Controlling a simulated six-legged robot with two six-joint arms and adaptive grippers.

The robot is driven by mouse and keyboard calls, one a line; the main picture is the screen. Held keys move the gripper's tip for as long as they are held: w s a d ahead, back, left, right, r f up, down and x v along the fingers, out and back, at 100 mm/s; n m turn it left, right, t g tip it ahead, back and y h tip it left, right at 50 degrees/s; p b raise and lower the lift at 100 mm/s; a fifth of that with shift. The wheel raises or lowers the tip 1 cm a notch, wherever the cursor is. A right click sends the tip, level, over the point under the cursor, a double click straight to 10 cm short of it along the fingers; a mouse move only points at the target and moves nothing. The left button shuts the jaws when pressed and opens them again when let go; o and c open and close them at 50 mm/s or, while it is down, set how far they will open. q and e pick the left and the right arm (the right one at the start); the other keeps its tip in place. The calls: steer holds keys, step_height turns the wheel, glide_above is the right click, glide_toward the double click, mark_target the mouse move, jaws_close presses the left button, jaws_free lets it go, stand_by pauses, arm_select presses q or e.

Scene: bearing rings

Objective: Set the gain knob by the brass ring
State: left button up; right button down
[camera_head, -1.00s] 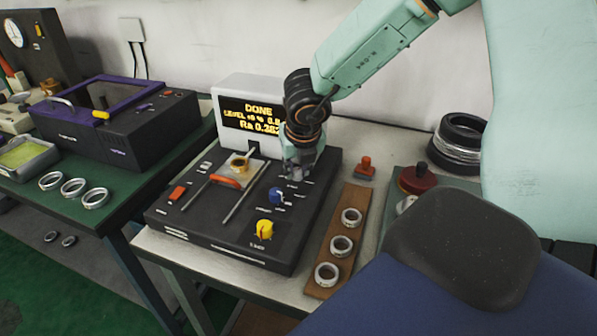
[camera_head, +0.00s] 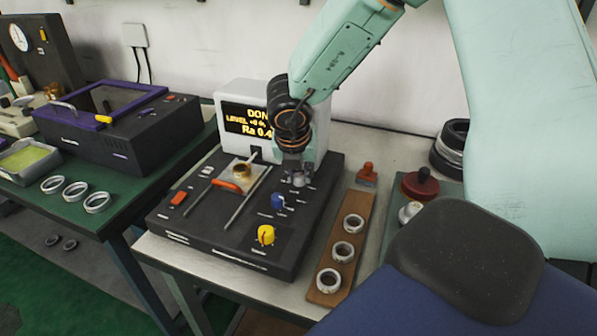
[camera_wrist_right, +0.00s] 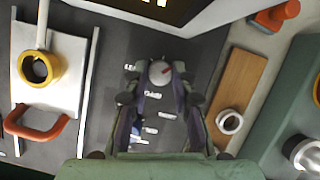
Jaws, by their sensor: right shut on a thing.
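The brass ring (camera_head: 241,171) lies on a pale plate of the black instrument, under a probe arm; it also shows in the right wrist view (camera_wrist_right: 57,68). My right gripper (camera_head: 298,180) is down at the panel's back right. In the right wrist view its fingers (camera_wrist_right: 160,80) are shut on a grey knob (camera_wrist_right: 160,72) with a red mark. Its label is not readable. A blue knob (camera_head: 278,201) and a yellow knob (camera_head: 266,235) stand nearer the front. The display (camera_head: 253,119) reads Ra 0.4 and is partly hidden by my arm. My left gripper is not in view.
A wooden strip (camera_head: 341,222) with several steel rings lies right of the instrument. An orange-handled stamp (camera_head: 367,174) and a dark red knob-like object (camera_head: 421,183) stand farther right. A purple-lidded box (camera_head: 104,128) is on the green left bench.

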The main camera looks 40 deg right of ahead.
steer(key=shift+s+f, duration=0.1)
steer(key=c, duration=1.1)
jaws_free()
steer(key=v, duration=1.2)
